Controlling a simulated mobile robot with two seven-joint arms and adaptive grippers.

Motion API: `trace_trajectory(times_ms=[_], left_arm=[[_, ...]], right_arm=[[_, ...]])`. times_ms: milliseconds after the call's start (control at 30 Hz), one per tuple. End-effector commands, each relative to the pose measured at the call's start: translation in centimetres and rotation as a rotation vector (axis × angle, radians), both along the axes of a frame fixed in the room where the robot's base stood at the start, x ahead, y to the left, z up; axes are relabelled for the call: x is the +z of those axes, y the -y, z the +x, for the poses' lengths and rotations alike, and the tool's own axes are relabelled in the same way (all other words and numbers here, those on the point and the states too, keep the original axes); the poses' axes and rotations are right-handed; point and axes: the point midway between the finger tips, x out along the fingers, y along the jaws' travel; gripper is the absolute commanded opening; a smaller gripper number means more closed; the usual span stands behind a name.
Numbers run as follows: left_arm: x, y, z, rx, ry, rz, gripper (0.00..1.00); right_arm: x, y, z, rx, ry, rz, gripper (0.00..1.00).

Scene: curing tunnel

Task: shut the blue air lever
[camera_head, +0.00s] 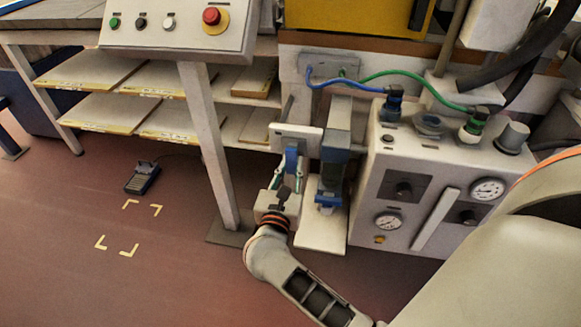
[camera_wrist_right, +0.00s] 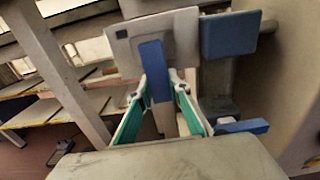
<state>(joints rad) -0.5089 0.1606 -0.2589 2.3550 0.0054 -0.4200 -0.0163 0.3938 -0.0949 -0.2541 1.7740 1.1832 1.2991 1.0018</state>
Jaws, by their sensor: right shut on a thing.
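The blue air lever (camera_head: 291,158) hangs upright in front of a pale plate, left of a grey filter unit. In the right wrist view the lever (camera_wrist_right: 154,70) points down between the fingertips. My right gripper (camera_head: 288,174) reaches it from below and in front, shut on it. The green-padded fingers also show in the right wrist view (camera_wrist_right: 160,88), one on each side of the lever. The fingers partly hide the lever's lower end. My left gripper is not in view.
A blue-banded filter unit (camera_head: 333,160) stands just right of the lever. A grey gauge box (camera_head: 420,195) is farther right. A table leg (camera_head: 208,145) and shelves (camera_head: 165,122) are on the left. A foot pedal (camera_head: 142,178) lies on the open floor.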

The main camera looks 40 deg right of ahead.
Motion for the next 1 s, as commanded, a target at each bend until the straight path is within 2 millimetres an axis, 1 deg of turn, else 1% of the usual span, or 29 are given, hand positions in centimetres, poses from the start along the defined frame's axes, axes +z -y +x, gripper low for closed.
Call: trace_trajectory(times_ms=[33, 233, 567, 600, 667, 900, 1000], left_arm=[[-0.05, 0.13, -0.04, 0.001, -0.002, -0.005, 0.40], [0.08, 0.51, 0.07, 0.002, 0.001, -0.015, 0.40], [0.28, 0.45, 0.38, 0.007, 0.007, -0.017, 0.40], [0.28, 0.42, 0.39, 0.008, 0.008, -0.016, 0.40], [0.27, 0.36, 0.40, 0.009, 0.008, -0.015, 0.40], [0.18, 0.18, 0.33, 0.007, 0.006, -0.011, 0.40], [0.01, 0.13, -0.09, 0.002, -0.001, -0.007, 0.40]], right_arm=[[-0.27, -0.11, -0.02, 0.001, 0.006, 0.009, 0.00], [-0.06, -0.18, 0.10, 0.001, 0.026, 0.025, 0.00], [0.05, -0.20, 0.12, 0.001, 0.030, 0.027, 0.00], [0.05, -0.20, 0.12, 0.001, 0.030, 0.027, 0.20], [0.05, -0.20, 0.13, 0.001, 0.030, 0.027, 0.36], [0.04, -0.15, 0.13, 0.000, 0.028, 0.024, 0.36], [0.11, -0.13, 0.13, 0.000, 0.028, 0.024, 0.36]])
